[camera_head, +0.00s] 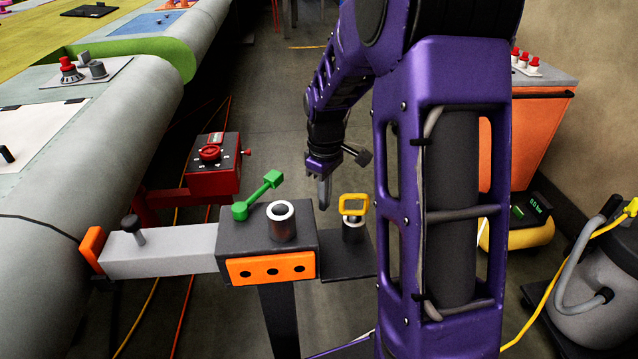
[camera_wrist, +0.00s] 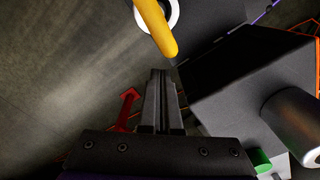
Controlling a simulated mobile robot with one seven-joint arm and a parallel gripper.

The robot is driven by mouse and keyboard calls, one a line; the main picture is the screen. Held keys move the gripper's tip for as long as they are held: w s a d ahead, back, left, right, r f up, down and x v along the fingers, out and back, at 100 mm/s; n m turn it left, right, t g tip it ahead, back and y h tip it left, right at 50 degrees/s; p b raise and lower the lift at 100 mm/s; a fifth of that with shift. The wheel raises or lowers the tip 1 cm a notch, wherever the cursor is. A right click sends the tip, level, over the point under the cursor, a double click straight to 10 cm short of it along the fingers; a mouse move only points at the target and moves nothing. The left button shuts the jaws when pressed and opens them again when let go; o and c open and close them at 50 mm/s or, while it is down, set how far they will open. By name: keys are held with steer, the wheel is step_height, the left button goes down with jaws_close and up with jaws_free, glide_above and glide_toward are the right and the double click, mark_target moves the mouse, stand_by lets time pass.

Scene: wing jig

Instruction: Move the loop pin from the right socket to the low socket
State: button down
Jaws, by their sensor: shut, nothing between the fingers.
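The loop pin (camera_head: 353,205), with a yellow loop handle, stands upright in a dark, white-rimmed socket (camera_head: 353,227) on a low dark plate at the jig's right. My gripper (camera_head: 323,205) is shut and empty, pointing down just left of the loop in the head view. In the wrist view the shut fingertips (camera_wrist: 161,75) are near the yellow loop (camera_wrist: 157,28) but apart from it. A second white-rimmed socket (camera_head: 281,213) stands on the dark block and looks empty. I cannot tell which socket is the low one.
The dark block (camera_head: 240,240) has a green lever (camera_head: 258,195) and an orange front plate (camera_head: 272,268) with holes. A grey beam (camera_head: 160,252) joins it on the left. A red box (camera_head: 213,160) stands behind. The large wing (camera_head: 120,150) fills the left.

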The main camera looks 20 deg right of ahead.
mark_target(343, 207)
steer(key=shift+s+d+r, duration=0.1)
steer(key=shift+s+d, duration=0.65)
steer(key=shift+s, duration=0.3)
steer(key=shift+s+d, duration=0.65)
steer(key=shift+s, duration=0.15)
